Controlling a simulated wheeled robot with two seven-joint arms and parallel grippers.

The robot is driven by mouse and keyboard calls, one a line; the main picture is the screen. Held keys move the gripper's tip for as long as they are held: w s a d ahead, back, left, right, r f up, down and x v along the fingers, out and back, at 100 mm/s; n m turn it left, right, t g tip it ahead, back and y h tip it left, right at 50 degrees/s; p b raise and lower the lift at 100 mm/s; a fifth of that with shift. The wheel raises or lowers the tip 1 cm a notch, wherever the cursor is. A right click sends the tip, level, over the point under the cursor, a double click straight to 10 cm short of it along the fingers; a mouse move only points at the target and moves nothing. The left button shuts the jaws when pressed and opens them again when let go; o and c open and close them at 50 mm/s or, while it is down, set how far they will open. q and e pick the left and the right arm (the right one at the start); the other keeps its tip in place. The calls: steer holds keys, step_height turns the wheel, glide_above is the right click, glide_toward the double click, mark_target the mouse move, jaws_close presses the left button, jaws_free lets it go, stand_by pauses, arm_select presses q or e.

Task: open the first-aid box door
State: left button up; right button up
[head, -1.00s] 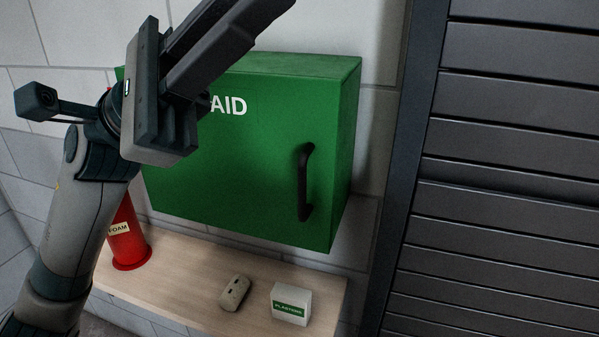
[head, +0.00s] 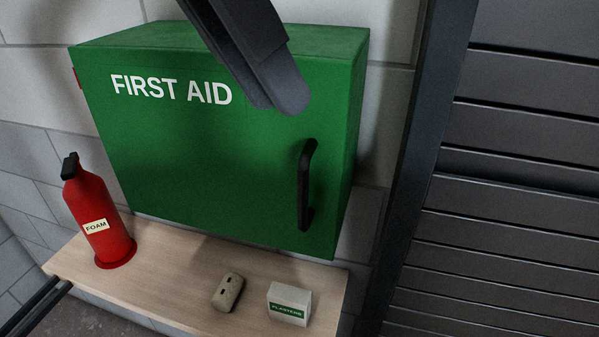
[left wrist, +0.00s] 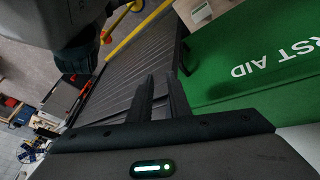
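The green first-aid box (head: 190,150) is on the wall in the head view, with its front door shut. A dark vertical bar handle (head: 305,186) is near the door's right edge. My left gripper (head: 283,98) reaches in from the top, in front of the door's upper part, up and left of the handle and apart from it. Its two fingers lie close together with nothing seen between them; they also show in the left wrist view (left wrist: 162,92). The green box (left wrist: 225,65) is right of them there. My right gripper is not in view.
Below the box, a wooden shelf (head: 180,270) holds a red foam extinguisher (head: 98,215), a small beige object (head: 228,292) and a white plasters box (head: 289,304). A dark slatted shutter (head: 510,190) stands at the right. The space before the handle is clear.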

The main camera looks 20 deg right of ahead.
mark_target(299, 180)
arm_select(q)
steer(key=shift+w+a+r+m+t+y, duration=0.3)
steer(key=shift+w+a+r+t+y, duration=0.4)
steer(key=shift+w+a+t, duration=0.25)
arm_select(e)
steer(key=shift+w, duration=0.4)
arm_select(q)
steer(key=shift+d, duration=0.1)
